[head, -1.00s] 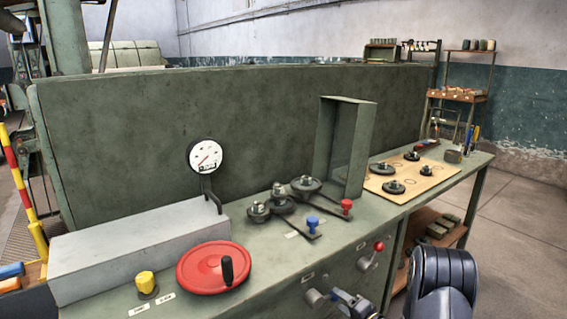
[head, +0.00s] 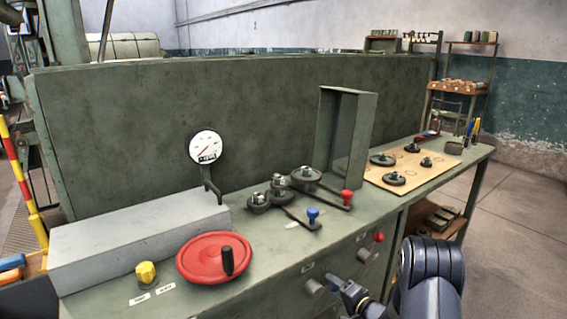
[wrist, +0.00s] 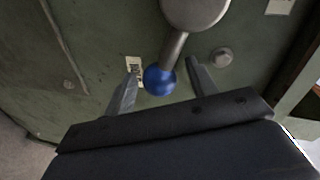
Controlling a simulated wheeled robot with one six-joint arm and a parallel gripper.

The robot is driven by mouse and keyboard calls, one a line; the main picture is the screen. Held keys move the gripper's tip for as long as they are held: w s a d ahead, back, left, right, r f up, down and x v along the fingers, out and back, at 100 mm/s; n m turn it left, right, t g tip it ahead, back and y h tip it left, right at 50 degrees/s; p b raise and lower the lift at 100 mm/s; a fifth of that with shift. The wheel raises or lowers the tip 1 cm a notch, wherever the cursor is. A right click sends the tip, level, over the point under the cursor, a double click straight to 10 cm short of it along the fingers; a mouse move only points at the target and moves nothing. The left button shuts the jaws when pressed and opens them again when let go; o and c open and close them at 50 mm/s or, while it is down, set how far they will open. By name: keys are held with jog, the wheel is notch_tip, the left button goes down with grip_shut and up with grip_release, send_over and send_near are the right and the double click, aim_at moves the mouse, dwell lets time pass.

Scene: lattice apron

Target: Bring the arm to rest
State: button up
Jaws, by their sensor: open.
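My arm (head: 430,275) reaches in from the bottom right of the head view, low in front of the bench. In the wrist view my gripper (wrist: 162,67) is open, its two fingers pointing at the green panel. A lever with a grey hub (wrist: 195,10) and a blue ball end (wrist: 159,80) is on the panel. The ball shows between the fingers, with a gap on each side; whether it lies at the same depth as them I cannot tell. In the head view the lever's grey hub (head: 315,287) shows beside my gripper, which is partly hidden.
A red-knobbed lever (head: 378,237) sits on the bench front near my arm. The bench top holds a red handwheel (head: 205,262), a yellow knob (head: 146,273), a gauge (head: 206,147), gears with blue and red handles, and a wooden board (head: 408,167). Open floor lies to the right.

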jog(key=shift+d+r+n+t+b, duration=0.15)
jog(key=shift+r+n+b, duration=0.2)
jog(key=shift+r+n, duration=0.15)
jog(key=shift+d+r+n+t+b, duration=0.1)
jog(key=shift+r+n+t+b, duration=0.05)
jog(key=shift+r+n+b, duration=0.3)
jog(key=shift+h, duration=0.3)
